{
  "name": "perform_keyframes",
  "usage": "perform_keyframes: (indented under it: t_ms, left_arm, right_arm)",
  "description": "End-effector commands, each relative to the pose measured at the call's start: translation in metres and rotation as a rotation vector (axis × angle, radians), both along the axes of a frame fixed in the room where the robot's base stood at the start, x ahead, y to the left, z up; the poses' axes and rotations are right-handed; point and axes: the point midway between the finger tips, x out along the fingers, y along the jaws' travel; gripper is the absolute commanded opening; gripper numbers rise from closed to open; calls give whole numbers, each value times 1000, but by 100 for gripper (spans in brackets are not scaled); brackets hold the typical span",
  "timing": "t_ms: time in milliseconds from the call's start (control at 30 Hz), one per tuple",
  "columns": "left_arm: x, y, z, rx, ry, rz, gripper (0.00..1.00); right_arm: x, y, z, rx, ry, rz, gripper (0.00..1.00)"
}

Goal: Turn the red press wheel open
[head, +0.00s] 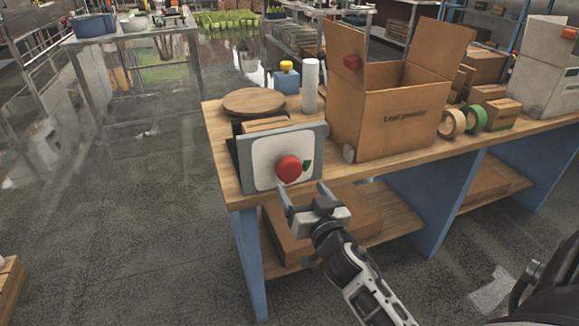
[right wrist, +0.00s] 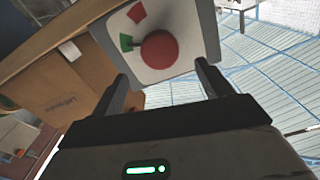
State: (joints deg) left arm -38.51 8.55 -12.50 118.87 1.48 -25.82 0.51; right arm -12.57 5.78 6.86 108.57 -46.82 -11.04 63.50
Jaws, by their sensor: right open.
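The red press wheel (head: 289,169) is a round red knob on the white front of a grey panel (head: 321,140) at the near left corner of the workbench. A small green mark (head: 307,165) shows beside it. In the right wrist view the wheel (right wrist: 160,50) lies ahead between my fingers, with a green mark and a red mark on the panel near it. My right gripper (head: 300,197) is open and empty, in front of and just below the wheel, apart from it as far as I can tell. My left gripper is not in view.
The wooden workbench (head: 400,156) holds a large open cardboard box (head: 390,125), a round wooden board (head: 254,101), a white cylinder (head: 310,85) and tape rolls (head: 452,124). A lower shelf (head: 395,218) is under it.

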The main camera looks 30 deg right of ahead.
Motion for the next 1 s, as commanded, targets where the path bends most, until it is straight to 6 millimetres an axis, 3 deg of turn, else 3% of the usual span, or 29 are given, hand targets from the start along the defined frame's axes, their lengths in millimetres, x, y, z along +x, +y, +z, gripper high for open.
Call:
perform_keyframes:
  t_ms: [200,400,600,867,1000]
  left_arm:
    - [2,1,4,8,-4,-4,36]
    - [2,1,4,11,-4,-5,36]
    - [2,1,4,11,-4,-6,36]
    - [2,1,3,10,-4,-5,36]
    - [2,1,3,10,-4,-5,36]
  right_arm:
    - [47,-11,2,-2,-1,1,78]
    - [77,-18,0,0,0,1,78]
    - [89,-21,0,0,2,1,78]
    - [90,-21,0,0,2,1,78]
    - [90,-21,-1,0,2,1,45]
